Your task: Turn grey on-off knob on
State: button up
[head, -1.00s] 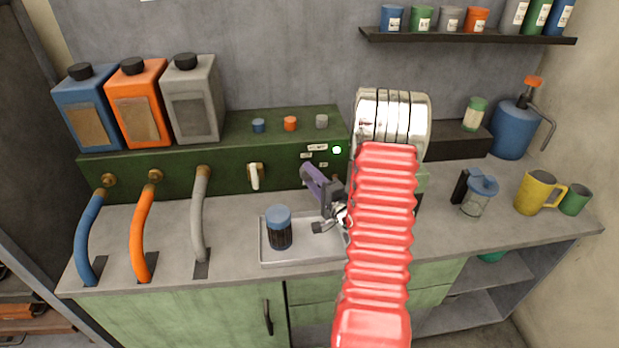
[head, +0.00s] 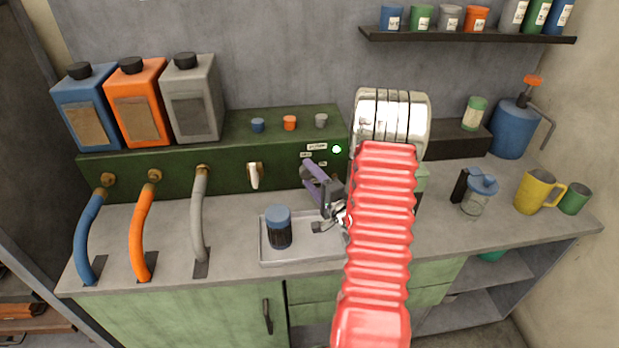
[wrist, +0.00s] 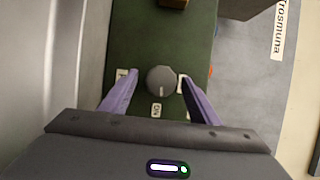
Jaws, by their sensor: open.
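The grey round knob (wrist: 161,80) sits on the front of the dark green machine (head: 130,178). A pale mark on it points toward the bottom of the wrist view, near a small white label (wrist: 156,109) that seems to read ON. In the head view my gripper (head: 308,172) is at the machine's front and hides the knob.
A green light (head: 337,149) glows on the machine front. A dark jar with a blue lid (head: 278,228) stands in the metal tray (head: 290,262) below. Blue, orange and grey hoses hang further left.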

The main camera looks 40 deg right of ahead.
jog(key=v, duration=1.3)
jog(key=shift+s+a, duration=0.1)
jog(key=shift+s, duration=0.3)
